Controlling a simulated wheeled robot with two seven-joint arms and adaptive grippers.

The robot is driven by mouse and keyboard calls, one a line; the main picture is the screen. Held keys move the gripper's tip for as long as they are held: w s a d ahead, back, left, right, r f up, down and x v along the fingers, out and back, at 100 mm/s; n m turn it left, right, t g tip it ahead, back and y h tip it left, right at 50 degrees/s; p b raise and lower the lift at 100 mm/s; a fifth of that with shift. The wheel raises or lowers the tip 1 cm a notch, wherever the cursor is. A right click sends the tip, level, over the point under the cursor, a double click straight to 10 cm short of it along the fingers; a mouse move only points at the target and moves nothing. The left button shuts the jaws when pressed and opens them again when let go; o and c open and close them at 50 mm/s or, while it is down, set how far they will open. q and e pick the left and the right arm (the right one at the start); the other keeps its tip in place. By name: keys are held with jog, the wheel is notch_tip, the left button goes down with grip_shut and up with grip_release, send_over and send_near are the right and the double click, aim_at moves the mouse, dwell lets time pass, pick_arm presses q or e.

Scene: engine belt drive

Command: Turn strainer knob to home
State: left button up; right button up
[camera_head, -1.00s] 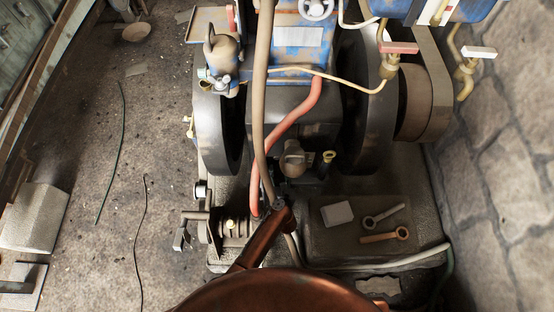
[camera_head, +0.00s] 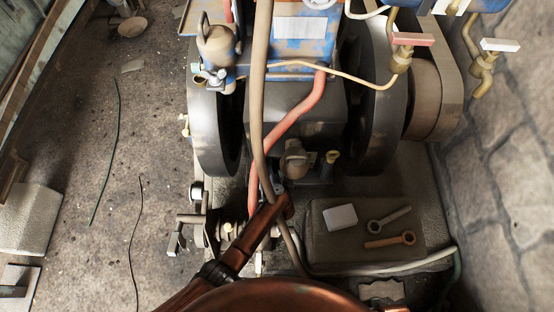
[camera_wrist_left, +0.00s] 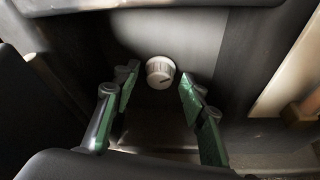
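The strainer knob (camera_wrist_left: 160,72) is a small, round, pale knob with a dark mark on its face, low on a dark wall in the left wrist view. My left gripper (camera_wrist_left: 160,92) is open, with its green-padded fingers apart on the left and right of the knob. The fingers appear nearer the camera than the knob, and I see no contact. In the head view I cannot make out the knob or the left fingertips; copper-coloured parts of my body cover the bottom middle. My right gripper is not in view.
The engine has dark flywheels (camera_head: 213,125), a red hose (camera_head: 290,120) and a tan hose (camera_head: 258,90) hanging in front. Open floor lies at left; a stone wall (camera_head: 510,150) stands at right.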

pick_arm(q)
grip_shut()
jog(key=shift+a+n, duration=0.1)
jog(key=shift+n, duration=0.4)
jog(key=shift+h, duration=0.4)
jog(key=shift+f, duration=0.1)
grip_release()
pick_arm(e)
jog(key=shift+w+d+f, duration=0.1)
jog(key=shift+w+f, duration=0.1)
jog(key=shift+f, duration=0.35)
